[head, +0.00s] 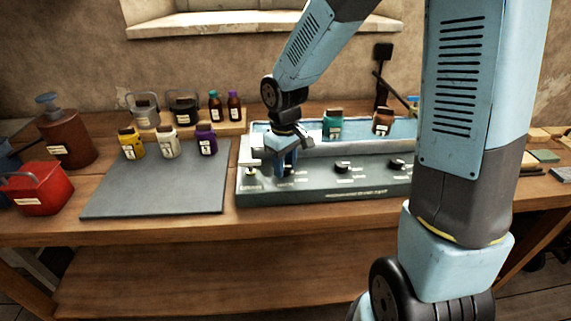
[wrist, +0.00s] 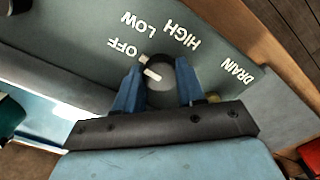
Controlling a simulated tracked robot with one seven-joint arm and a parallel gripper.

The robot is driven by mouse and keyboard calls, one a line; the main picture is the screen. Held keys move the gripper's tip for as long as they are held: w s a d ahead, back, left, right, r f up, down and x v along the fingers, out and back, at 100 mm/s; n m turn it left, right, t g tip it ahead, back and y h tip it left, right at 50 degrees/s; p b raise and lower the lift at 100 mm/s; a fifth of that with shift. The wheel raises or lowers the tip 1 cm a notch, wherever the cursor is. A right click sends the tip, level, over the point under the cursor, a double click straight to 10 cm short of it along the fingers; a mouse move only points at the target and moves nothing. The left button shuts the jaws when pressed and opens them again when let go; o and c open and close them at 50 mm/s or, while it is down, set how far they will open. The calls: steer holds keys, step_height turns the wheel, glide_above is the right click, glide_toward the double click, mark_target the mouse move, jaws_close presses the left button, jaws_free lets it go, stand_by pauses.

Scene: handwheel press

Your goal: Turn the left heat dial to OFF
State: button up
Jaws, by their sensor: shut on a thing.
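The left heat dial (wrist: 170,85) is a dark round knob on the grey front panel, seen between the two blue fingers of my gripper (wrist: 158,92) in the wrist view. The gripper is shut on it. The labels OFF (wrist: 123,47), LOW and HIGH sit around the dial's far side. A white mark on the dial lies on the side toward OFF, on its upper left. In the head view my gripper (head: 287,164) reaches down at the panel's left part, hiding most of this dial.
The panel (head: 320,189) also carries a middle dial (head: 342,167) and a right dial (head: 397,163). A small drain fitting (head: 251,172) sits close left of my gripper. Jars stand in the trough behind. A grey mat (head: 155,190) lies left, mostly bare.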

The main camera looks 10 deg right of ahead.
mark_target(285, 167)
steer(key=shift+n, duration=0.4)
steer(key=o, duration=1)
steer(key=shift+o, duration=0.2)
step_height(285, 167, up, 14)
steer(key=shift+f, duration=0.15)
steer(key=s+d+r+m+t, duration=0.2)
steer(key=s+d+r+m, duration=0.2)
steer(key=s+d, duration=0.4)
steer(key=s+d+r+m+t, duration=0.3)
steer(key=s+d+r+m, duration=0.1)
steer(key=s+d, duration=0.4)
steer(key=shift+s+r+m+t, duration=0.3)
steer(key=shift+s+r+m, duration=0.1)
steer(key=shift+s+r, duration=0.2)
